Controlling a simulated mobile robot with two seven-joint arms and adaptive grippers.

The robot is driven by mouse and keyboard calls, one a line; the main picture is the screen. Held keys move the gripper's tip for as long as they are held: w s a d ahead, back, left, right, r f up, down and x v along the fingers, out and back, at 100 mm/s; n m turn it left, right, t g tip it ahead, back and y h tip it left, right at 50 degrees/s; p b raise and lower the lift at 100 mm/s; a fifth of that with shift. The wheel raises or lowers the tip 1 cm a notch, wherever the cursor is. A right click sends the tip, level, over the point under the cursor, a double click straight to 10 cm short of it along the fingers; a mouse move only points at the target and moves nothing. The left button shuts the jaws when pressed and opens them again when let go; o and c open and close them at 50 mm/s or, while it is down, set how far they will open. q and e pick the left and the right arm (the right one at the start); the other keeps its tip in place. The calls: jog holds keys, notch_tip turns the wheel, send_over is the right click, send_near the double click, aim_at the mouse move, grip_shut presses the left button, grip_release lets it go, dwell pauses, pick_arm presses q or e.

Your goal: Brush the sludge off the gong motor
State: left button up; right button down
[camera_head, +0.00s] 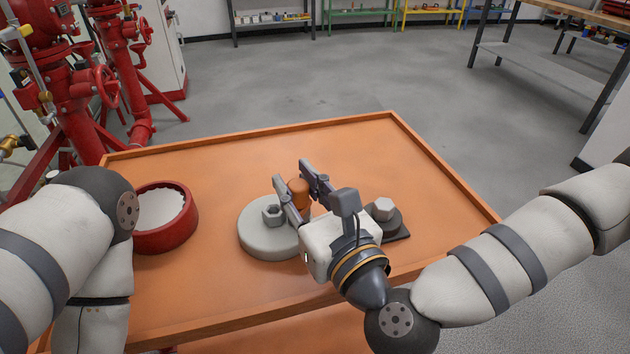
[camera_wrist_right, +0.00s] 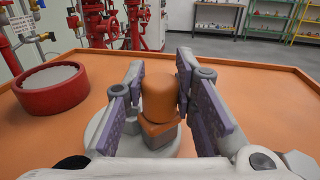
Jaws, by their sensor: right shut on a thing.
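My right gripper (camera_head: 290,175) is shut on an orange-brown rounded handle (camera_head: 299,190), likely the brush. The handle also shows upright between the fingers in the right wrist view (camera_wrist_right: 158,100); its lower end and any bristles are hidden. Just left of and under the gripper, a pale grey round disc (camera_head: 256,236) with a grey hexagonal piece (camera_head: 273,213) on top lies on the table. I cannot tell whether the disc is the gong motor or whether the handle touches it. No sludge is clearly visible. My left gripper is out of view.
A red round housing (camera_head: 182,229) with a pale inside stands left on the orange tray-like table (camera_head: 240,160). A dark part with a pale hexagonal top (camera_head: 384,208) sits right of the gripper. The table's far half is clear. Red valve pipes (camera_head: 122,105) stand beyond its left edge.

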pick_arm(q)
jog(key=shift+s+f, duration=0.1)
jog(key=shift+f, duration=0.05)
pick_arm(e)
jog(key=d, duration=0.3)
jog(key=shift+w+d, duration=0.35)
jog(key=shift+d, duration=0.05)
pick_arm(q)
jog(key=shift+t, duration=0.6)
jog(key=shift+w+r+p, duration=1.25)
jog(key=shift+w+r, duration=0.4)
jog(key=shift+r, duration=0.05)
pick_arm(e)
notch_tip(320, 180, up, 6)
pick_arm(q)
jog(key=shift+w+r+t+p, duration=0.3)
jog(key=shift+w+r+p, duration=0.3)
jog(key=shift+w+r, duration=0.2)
pick_arm(e)
notch_tip(320, 180, up, 3)
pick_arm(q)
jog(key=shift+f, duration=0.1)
